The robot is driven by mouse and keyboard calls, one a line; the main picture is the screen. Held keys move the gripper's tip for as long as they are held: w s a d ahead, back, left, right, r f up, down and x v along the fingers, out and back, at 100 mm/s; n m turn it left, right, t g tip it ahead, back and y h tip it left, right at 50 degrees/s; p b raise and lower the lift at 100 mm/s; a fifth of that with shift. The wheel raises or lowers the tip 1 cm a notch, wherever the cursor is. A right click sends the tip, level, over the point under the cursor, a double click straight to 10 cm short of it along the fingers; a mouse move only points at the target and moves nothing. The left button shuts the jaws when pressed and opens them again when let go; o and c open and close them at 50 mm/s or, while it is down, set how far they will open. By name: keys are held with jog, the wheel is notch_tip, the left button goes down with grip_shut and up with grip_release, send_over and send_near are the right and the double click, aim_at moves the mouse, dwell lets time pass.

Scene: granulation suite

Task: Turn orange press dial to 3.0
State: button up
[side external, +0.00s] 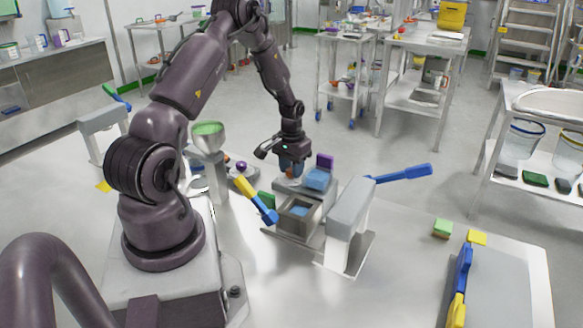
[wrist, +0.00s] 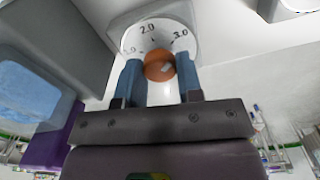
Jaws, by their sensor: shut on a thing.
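The orange press dial (wrist: 158,62) is a round knob in the middle of the wrist view. It sits in front of a white scale plate (wrist: 140,37) with 2.0 near the top, 3.0 to the right and a partly hidden 1.0 to the left. A small pale mark shows on the knob, but I cannot tell which value it points to. My gripper (wrist: 160,72) has its blue fingers on both sides of the dial, shut on it. In the side external view my gripper (side external: 291,166) reaches down to the press (side external: 299,189), and only a bit of orange shows there.
A blue-topped block (side external: 318,178) and a purple piece (side external: 324,160) are close beside my gripper.

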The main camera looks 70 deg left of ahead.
jog(key=shift+m, duration=0.6)
jog(key=o, duration=0.9)
notch_tip(320, 180, up, 13)
dwell(0.4)
